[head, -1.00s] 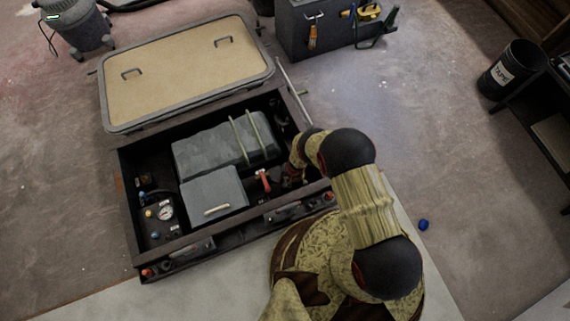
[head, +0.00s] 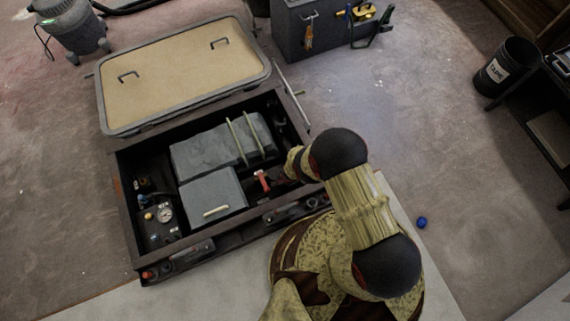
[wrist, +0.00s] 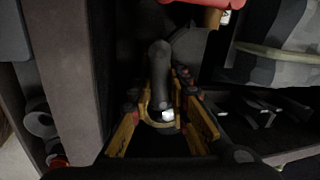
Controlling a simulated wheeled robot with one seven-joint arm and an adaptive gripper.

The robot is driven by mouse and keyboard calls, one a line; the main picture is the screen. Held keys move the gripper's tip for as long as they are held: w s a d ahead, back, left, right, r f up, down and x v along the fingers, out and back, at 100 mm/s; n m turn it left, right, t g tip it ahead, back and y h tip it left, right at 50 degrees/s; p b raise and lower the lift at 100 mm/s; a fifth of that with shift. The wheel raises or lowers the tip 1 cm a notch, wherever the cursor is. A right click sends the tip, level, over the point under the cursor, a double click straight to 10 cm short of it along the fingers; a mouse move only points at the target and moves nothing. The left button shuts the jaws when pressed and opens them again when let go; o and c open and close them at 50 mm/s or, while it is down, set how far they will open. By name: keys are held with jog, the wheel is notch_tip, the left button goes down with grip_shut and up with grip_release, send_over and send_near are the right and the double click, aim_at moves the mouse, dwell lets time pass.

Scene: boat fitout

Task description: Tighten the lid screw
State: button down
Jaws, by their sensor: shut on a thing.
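My gripper (wrist: 160,100) points down into the open floor bay, and its yellow-padded fingers stand on both sides of a dark grey rounded post (wrist: 160,72). It is shut on this post, which has a pale ring and a bright spot near its lower end. In the head view my gripper (head: 284,179) is low in the bay, just right of a red handle (head: 262,181); the red handle also shows at the top of the wrist view (wrist: 205,10). I cannot pick out the lid screw for certain.
The bay's dark frame (head: 125,190) surrounds a grey lidded box (head: 205,190), a larger grey block (head: 200,150) with pale straps, and a gauge panel (head: 163,215). A tan hatch (head: 180,75) lies behind. A small blue object (head: 421,222) lies on the floor at right.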

jog(key=shift+s+a+m, duration=0.1)
jog(key=shift+s+m, duration=0.05)
jog(key=shift+m, duration=0.65)
jog(key=c, duration=1.7)
grip_release()
jog(key=shift+c, duration=0.2)
jog(key=shift+r, duration=0.1)
jog(key=shift+s+d+r, duration=0.2)
jog(key=shift+s+r, duration=0.15)
jog(key=shift+r, duration=1.55)
jog(key=shift+s+d+r, duration=0.2)
jog(key=shift+s+r, duration=0.1)
jog(key=shift+r, duration=1.65)
jog(key=shift+s+d+r, duration=0.2)
jog(key=shift+s+r, duration=0.15)
jog(key=shift+r, duration=1.55)
